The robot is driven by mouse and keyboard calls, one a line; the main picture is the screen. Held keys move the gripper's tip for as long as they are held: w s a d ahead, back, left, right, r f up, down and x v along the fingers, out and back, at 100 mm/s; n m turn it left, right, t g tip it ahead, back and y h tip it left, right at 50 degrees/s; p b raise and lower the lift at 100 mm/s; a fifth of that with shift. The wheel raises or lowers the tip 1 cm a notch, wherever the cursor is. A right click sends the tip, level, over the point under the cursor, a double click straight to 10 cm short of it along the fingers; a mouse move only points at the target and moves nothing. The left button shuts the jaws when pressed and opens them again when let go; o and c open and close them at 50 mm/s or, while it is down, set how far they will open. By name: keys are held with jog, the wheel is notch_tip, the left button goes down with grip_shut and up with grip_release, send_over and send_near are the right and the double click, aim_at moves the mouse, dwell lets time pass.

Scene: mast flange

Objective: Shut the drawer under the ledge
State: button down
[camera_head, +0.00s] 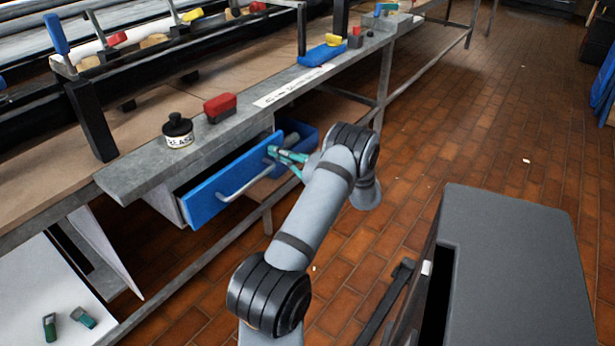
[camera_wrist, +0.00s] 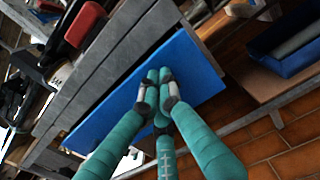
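The drawer (camera_head: 205,203) has a blue front and a grey bar handle (camera_head: 245,183). It stands partly open under the grey ledge (camera_head: 135,178), with a dark gap showing behind its front. In the wrist view the blue front (camera_wrist: 195,65) lies across the middle, beyond the fingers. My gripper (camera_head: 275,155) has teal fingers and is at the right end of the drawer front, near the handle's right end. In the wrist view my gripper (camera_wrist: 158,85) has its fingertips together, with nothing visible between them. I cannot tell whether the fingertips touch the front.
A black-capped jar (camera_head: 178,131) and a red block (camera_head: 220,107) stand on the ledge above the drawer. A blue bin (camera_head: 300,135) sits just right of the drawer. A dark grey cabinet (camera_head: 515,265) stands at lower right. Brick floor is open beyond the bench.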

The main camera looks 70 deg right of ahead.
jog(key=x, duration=0.3)
jog(key=shift+d, duration=0.1)
jog(key=shift+w+r, duration=0.1)
jog(key=shift+w, duration=0.1)
jog(key=v, duration=1.4)
jog(key=shift+s+p, duration=0.15)
jog(key=shift+p, duration=0.3)
jog(key=b+x, duration=0.1)
jog(key=x, duration=1.3)
